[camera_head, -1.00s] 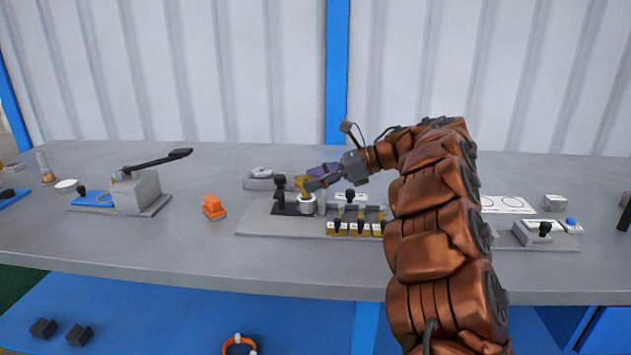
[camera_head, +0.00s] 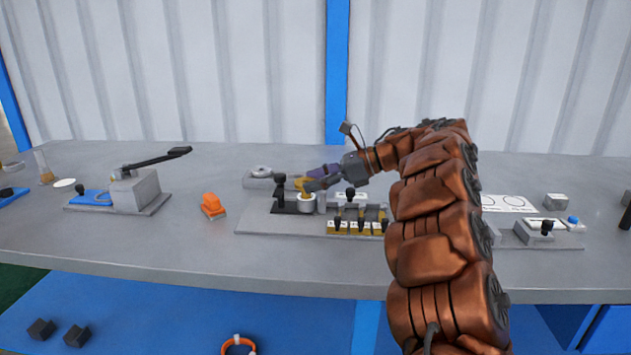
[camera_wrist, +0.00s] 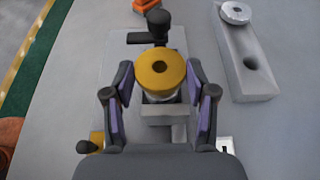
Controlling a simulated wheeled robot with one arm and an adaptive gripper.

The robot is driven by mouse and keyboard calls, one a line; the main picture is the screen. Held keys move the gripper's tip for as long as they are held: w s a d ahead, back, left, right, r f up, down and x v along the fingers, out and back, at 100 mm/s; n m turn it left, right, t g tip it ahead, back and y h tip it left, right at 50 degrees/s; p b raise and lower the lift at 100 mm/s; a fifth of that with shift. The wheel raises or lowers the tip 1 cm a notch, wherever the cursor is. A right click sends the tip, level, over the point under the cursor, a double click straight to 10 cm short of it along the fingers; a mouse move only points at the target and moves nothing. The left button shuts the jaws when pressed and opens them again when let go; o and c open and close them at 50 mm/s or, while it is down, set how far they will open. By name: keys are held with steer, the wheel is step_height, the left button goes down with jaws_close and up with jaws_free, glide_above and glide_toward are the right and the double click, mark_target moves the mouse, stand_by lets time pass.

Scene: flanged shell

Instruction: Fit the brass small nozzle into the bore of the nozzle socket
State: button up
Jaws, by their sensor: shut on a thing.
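The brass small nozzle (camera_wrist: 161,70) shows in the wrist view as a round golden flange with a dark central hole. My gripper (camera_wrist: 161,78) is shut on it, one purple-padded finger at each side. In the head view the nozzle (camera_head: 302,184) sits at the top of the pale, round nozzle socket (camera_head: 307,203), with my gripper (camera_head: 312,184) reaching in from the right. A sliver of the socket (camera_wrist: 160,98) shows below the flange in the wrist view. The flange hides the bore, so I cannot tell how far the nozzle is in it.
A black-knobbed clamp (camera_head: 280,190) stands close left of the socket. Several brass blocks with black knobs (camera_head: 352,227) are to the right on the same grey plate. A grey block with a round piece (camera_wrist: 235,13) lies behind. An orange object (camera_head: 212,206) is left, with clear bench around it.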

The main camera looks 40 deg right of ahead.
steer(key=shift+f+b, duration=0.85)
steer(key=shift+b, duration=0.4)
steer(key=o, duration=1.5)
steer(key=shift+c, duration=0.2)
steer(key=v, duration=0.5)
steer(key=shift+s+d, duration=0.1)
steer(key=shift+d, duration=0.05)
steer(key=shift+v, duration=1.15)
steer(key=shift+r, duration=0.1)
